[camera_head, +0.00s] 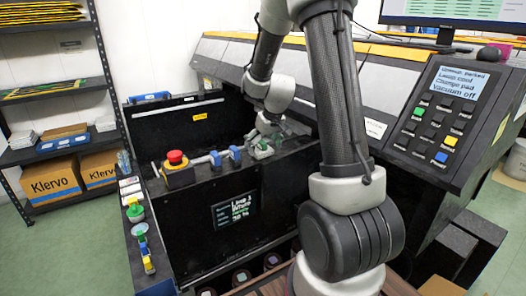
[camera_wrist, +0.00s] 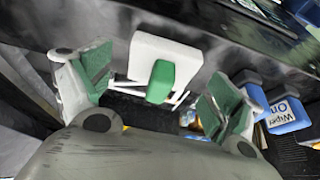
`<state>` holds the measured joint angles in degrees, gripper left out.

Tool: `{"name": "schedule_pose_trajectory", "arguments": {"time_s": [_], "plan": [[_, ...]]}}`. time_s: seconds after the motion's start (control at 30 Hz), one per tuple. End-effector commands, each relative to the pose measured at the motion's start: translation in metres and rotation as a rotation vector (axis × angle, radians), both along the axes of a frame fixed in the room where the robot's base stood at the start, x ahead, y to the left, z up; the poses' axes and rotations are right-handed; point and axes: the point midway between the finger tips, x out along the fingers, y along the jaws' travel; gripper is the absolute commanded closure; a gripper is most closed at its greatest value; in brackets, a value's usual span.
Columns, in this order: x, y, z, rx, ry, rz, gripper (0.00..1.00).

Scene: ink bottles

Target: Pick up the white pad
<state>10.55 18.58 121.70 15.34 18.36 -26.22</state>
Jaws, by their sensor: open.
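A white block with a green piece on its front (camera_wrist: 160,50) lies between the fingers of my gripper in the wrist view. It looks like the white pad, but I cannot be sure. In the head view a small white and green thing (camera_head: 262,151) sits on the black machine's ledge, just below my gripper (camera_head: 268,126). In the wrist view my gripper (camera_wrist: 160,85) is open, its green-lined fingers apart on either side of the block. I see a gap on both sides and no grip. Thin white prongs show under the green piece.
Blue blocks, one marked "Wiper On" (camera_wrist: 287,115), stand close to the right finger in the wrist view. A red button on a yellow box (camera_head: 177,167) is on the ledge further left. A control panel (camera_head: 445,115) stands at right. A shelf (camera_head: 65,150) holds Klervo boxes.

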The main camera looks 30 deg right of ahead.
Motion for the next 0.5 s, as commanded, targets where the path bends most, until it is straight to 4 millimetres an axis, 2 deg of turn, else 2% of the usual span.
{"name": "schedule_pose_trajectory", "arguments": {"time_s": [0.1, 0.37, 0.5], "plan": [[0.0049, -0.0002, -0.0114, 0.0, 0.0, 0.0, 0.08], [0.006, -0.0002, -0.0131, -0.001, -0.001, 0.0, 0.08], [0.0057, -0.0002, -0.0131, -0.001, -0.001, 0.0, 0.34]]}}
